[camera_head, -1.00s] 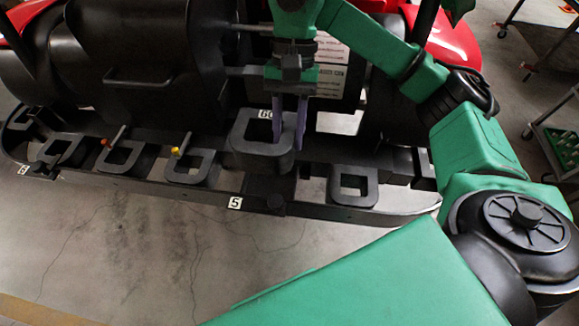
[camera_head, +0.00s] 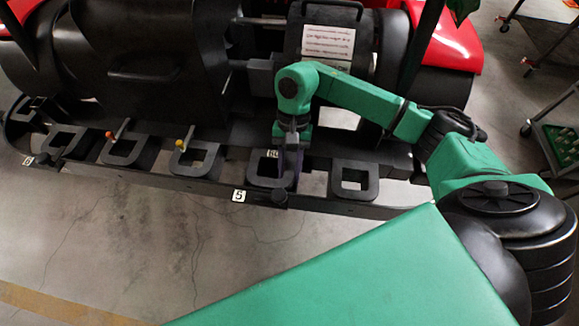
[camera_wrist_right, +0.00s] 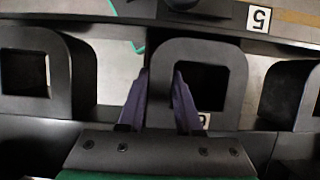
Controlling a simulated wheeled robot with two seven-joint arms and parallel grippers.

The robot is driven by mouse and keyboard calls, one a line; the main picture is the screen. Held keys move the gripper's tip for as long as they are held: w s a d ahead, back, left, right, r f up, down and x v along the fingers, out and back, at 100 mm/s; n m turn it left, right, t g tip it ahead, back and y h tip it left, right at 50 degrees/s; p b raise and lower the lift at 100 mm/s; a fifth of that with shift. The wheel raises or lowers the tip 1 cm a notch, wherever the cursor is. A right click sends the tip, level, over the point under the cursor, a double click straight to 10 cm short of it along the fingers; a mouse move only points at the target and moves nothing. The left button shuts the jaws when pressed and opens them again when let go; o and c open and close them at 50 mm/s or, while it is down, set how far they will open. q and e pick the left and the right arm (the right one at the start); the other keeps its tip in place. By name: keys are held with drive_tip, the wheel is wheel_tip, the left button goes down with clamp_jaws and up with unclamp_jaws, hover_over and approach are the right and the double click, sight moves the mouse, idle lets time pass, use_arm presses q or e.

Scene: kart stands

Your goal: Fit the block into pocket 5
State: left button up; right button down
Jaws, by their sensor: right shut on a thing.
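The block is a dark square ring (camera_head: 257,181) with a white label partly visible on its far side. It stands in the rail line just above the "5" plate (camera_head: 239,196), about level with the neighbouring rings. My right gripper (camera_head: 289,172) is shut on the block's right wall. In the right wrist view the purple fingers (camera_wrist_right: 164,85) straddle one wall of the block (camera_wrist_right: 236,80), and the "5" plate (camera_wrist_right: 258,20) lies beyond it. Whether the block is fully seated in pocket 5 cannot be told; its underside is hidden. My left gripper is not in view.
Similar dark rings stand on the rail to the left (camera_head: 196,176) and right (camera_head: 353,196). Orange-tipped (camera_head: 109,134) and yellow-tipped (camera_head: 179,143) levers rise at the left. The large black machine (camera_head: 150,75) stands behind. The floor in front is clear.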

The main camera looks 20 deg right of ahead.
drive_tip(key=shift+f, duration=0.1)
drive_tip(key=c, duration=1)
unclamp_jaws()
drive_tip(key=shift+f, duration=0.1)
drive_tip(key=o, duration=0.4)
drive_tip(key=shift+r, duration=0.25)
drive_tip(key=b+v, duration=0.3)
drive_tip(key=v, duration=0.4)
drive_tip(key=shift+w+d+r, duration=0.1)
drive_tip(key=shift+w+r, duration=0.15)
drive_tip(key=shift+r, duration=0.1)
drive_tip(key=v, duration=0.4)
drive_tip(key=shift+s+r, duration=0.15)
